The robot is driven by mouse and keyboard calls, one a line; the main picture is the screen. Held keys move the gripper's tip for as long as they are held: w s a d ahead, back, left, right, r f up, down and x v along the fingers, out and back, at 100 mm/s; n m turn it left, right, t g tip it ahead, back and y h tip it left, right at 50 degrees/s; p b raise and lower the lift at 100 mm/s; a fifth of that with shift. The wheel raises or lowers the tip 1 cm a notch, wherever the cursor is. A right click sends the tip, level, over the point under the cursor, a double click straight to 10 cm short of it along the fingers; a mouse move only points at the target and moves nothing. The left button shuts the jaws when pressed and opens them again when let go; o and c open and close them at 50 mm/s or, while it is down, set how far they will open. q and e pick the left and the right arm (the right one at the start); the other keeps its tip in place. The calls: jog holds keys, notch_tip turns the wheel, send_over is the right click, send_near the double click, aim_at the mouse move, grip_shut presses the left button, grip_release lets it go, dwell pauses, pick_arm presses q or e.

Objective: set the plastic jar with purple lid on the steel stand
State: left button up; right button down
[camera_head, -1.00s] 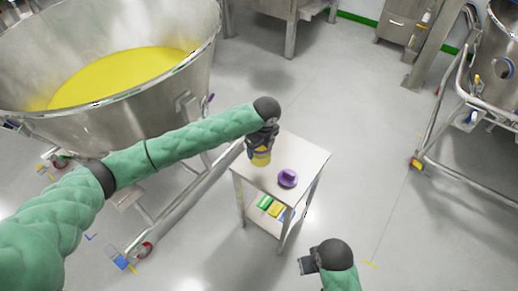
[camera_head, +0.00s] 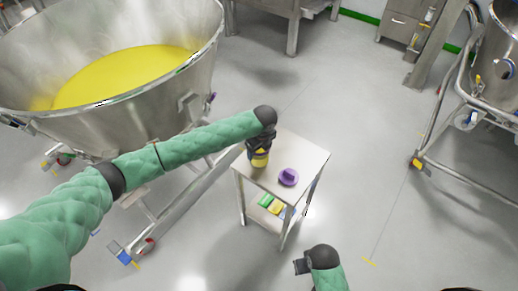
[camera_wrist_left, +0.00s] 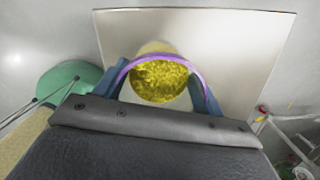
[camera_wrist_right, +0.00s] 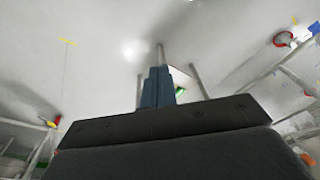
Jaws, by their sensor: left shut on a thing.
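The jar (camera_head: 260,159) holds yellow material and hangs upright in my left gripper (camera_head: 259,148), over the left part of the steel stand's top (camera_head: 305,153). In the left wrist view the jar (camera_wrist_left: 160,80) is seen from above, with a purple rim around yellow granules, between the two blue fingers. I cannot tell whether its base touches the stand. A separate purple lid-like piece (camera_head: 288,177) lies on the stand to the right of the jar. My right gripper (camera_head: 301,266) is empty, low in front of the stand; its fingers look together in the right wrist view (camera_wrist_right: 158,87).
A large steel bowl of yellow powder (camera_head: 120,75) on a wheeled frame stands at the left. A steel vessel on a wheeled frame (camera_head: 470,165) is at the right. The stand's lower shelf holds green, yellow and blue items (camera_head: 273,207). Open floor lies between.

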pick_arm(q)
jog(key=o, duration=1.1)
jog(key=shift+f, duration=0.1)
jog(key=shift+r, duration=0.5)
jog(key=r, duration=0.3)
jog(key=s+r+b, duration=0.1)
jog(key=r, duration=0.3)
jog(key=d+r+b, duration=0.1)
jog(key=r, duration=0.3)
jog(key=shift+s+r, duration=0.1)
jog(key=shift+s, duration=0.05)
pick_arm(e)
notch_tip(320, 180, up, 9)
jog(key=s, duration=0.1)
